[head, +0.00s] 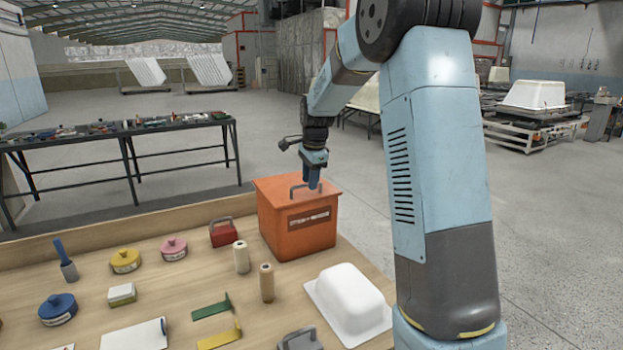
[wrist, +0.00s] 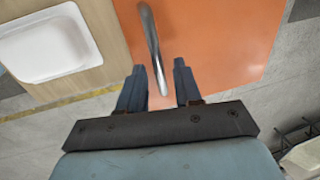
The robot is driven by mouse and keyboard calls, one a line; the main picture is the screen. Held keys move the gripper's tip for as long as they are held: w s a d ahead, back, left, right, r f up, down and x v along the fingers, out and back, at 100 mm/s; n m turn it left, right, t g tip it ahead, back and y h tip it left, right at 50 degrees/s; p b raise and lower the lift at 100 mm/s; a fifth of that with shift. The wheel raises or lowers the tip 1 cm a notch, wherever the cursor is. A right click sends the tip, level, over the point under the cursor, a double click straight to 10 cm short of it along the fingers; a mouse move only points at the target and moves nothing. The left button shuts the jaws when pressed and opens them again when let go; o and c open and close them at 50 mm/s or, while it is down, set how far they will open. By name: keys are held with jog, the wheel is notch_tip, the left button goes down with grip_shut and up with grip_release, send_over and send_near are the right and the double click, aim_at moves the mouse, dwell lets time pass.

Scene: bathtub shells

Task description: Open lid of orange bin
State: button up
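The orange bin (head: 298,228) stands on the wooden table near its back right edge. Its flat orange lid (head: 275,187) is on and looks closed. A grey bar handle (head: 297,191) rises from the lid. It also shows in the wrist view as a metal handle (wrist: 152,45). My gripper (head: 313,185) points down just over the lid, at the handle. In the wrist view my gripper (wrist: 160,72) is open, its two blue fingers apart, with the near end of the handle between them. I cannot tell whether a finger touches the handle.
A white tub shell (head: 348,300) lies in front of the bin. A dark bench (head: 120,140) with tools is behind at left.

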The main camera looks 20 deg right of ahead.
grip_shut()
jog(key=shift+r, duration=0.15)
dwell(0.4)
